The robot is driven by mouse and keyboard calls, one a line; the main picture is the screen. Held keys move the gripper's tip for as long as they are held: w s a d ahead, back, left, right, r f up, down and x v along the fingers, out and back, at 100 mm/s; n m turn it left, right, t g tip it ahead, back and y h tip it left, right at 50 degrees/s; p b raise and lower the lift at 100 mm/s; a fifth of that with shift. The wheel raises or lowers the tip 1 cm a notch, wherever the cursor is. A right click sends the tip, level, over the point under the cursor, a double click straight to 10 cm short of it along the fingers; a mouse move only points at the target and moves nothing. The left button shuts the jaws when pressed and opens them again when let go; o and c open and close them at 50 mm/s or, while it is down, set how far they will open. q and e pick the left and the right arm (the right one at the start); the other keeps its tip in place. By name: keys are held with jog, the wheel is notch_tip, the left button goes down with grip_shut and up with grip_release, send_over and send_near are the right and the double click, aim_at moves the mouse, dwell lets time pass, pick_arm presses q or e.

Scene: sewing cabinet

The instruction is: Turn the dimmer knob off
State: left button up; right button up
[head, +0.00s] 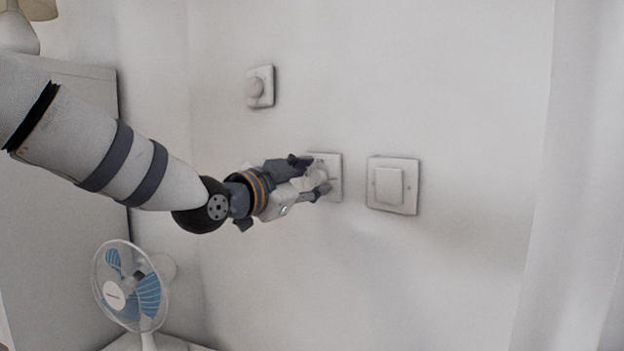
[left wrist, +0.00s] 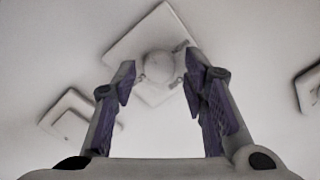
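A round white knob (left wrist: 159,67) sits on a square white wall plate (left wrist: 150,36); in the head view this plate (head: 335,172) is partly hidden by my left gripper. My left gripper (head: 309,175) is open at this plate. In the left wrist view, its two fingers (left wrist: 158,80) stand on either side of the knob, with a gap showing on each side. I cannot tell how far the fingertips reach along the knob. A second round knob (head: 256,88) on its own plate is higher up and to the left, untouched. My right gripper is not in view.
A square rocker switch (head: 390,186) is on the wall right of the gripper. A blue-bladed fan (head: 130,287) stands at the lower left, near a grey panel (head: 60,215). A white curtain (head: 580,180) hangs at the right. The wall below the switches is bare.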

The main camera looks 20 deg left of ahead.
pick_arm(q)
grip_shut()
